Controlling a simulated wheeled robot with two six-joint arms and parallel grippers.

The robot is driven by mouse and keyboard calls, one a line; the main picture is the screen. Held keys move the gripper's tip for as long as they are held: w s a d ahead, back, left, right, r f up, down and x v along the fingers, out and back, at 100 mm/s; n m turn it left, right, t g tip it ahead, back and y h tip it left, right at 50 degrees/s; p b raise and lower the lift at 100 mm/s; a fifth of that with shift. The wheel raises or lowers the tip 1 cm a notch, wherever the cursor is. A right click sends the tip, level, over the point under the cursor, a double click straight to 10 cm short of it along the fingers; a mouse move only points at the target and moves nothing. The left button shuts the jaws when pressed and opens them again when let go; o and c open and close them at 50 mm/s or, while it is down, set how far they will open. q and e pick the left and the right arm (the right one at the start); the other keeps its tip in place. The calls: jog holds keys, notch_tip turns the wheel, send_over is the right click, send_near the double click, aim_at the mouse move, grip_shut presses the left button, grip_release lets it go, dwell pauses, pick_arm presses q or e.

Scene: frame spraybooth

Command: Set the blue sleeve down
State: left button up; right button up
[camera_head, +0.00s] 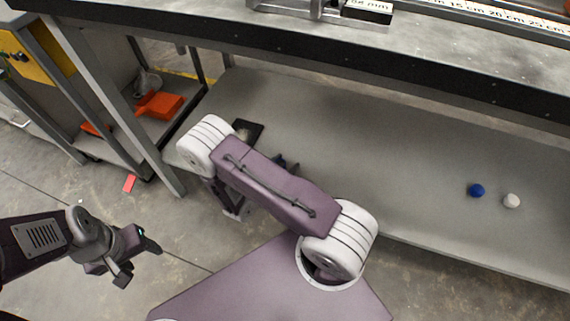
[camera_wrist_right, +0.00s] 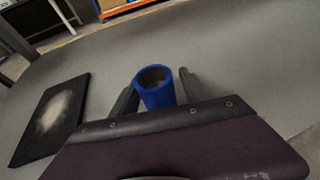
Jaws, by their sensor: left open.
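The blue sleeve (camera_wrist_right: 154,88) is a short, open-topped tube, seen in the right wrist view between the two fingers of my right gripper (camera_wrist_right: 158,92). The fingers stand close on either side of it and look shut on it. Its lower end is hidden behind my gripper body, so I cannot tell whether it touches the grey surface. In the head view my right arm hides the sleeve and most of that gripper. My left gripper (camera_head: 138,262) is open and empty, over the floor at lower left.
A dark square plate with a pale patch (camera_wrist_right: 52,116) lies left of the sleeve; it also shows in the head view (camera_head: 247,130). A blue ball (camera_head: 476,190) and a white ball (camera_head: 511,200) lie at right on the grey lower shelf (camera_head: 400,160). The upper bench (camera_head: 300,45) overhangs behind.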

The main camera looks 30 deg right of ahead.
jog(key=shift+a+r+p, duration=0.15)
jog(key=shift+r+p, duration=0.15)
jog(key=shift+p, duration=0.05)
jog(key=p+v, duration=0.5)
jog(key=v, duration=0.6)
jog(key=shift+s+p, duration=0.1)
jog(key=shift+p, duration=0.3)
jog(key=shift+s+a, duration=0.15)
jog(key=shift+a, duration=0.15)
